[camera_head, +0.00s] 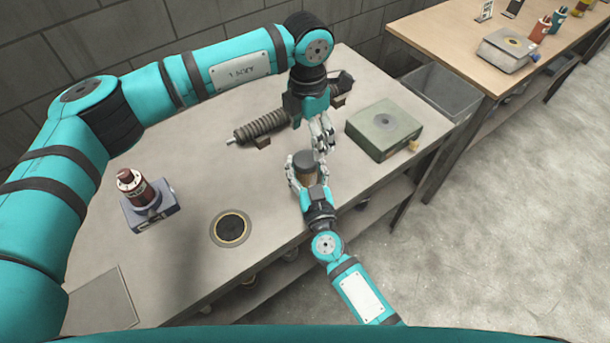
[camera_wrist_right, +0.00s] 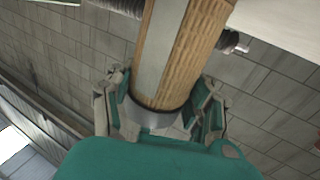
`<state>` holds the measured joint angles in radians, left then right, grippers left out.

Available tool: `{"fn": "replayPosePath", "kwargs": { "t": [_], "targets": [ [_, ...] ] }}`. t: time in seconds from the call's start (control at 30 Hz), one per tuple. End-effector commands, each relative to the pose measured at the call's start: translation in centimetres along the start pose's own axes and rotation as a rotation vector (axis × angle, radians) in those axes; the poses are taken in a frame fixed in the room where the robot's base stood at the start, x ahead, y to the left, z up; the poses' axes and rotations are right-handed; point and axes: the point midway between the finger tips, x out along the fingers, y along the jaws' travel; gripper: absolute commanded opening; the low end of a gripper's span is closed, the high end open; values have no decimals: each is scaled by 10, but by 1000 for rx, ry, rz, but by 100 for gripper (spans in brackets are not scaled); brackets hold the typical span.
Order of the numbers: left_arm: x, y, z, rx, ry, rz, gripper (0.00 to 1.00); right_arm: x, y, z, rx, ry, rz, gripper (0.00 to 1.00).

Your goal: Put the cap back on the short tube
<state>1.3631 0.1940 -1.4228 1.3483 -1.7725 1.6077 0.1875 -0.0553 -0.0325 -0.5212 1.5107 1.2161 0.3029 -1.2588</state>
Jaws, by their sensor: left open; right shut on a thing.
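The short tube (camera_head: 304,175), tan and ribbed, stands roughly upright in my right gripper (camera_head: 305,183), whose fingers are shut around its lower part. The right wrist view shows the tube (camera_wrist_right: 183,50) with a grey lengthwise strip and a grey ring at its base; its upper end is out of that frame. A dark grey cap (camera_head: 304,159) shows at the tube's top end; I cannot tell how firmly it sits. My left gripper (camera_head: 321,143) is open just behind and to the right of the cap, pointing down, with its fingers apart from each other.
A dark ribbed long tube (camera_head: 262,125) lies on supports behind. A green box (camera_head: 384,129) stands to the right. A red-brown bottle on a grey block (camera_head: 150,208) and a black disc with a gold ring (camera_head: 231,229) are to the left. The table's front edge is close.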

Motion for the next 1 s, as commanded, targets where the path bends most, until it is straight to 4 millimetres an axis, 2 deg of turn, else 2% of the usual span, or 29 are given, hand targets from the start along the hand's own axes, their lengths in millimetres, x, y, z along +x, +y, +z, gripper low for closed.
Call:
{"fn": "replayPosePath", "kwargs": {
  "t": [0.1,0.47,1.0],
  "targets": [
    [0,6,-5,-4,22,28,77,0,0,0,0,0,0,0],
    [3,6,-5,-4,24,28,77,0,0,0,0,0,0,0],
    [72,7,-6,-4,23,26,77,0,0,0,0,0,0,0]
  ]
}}
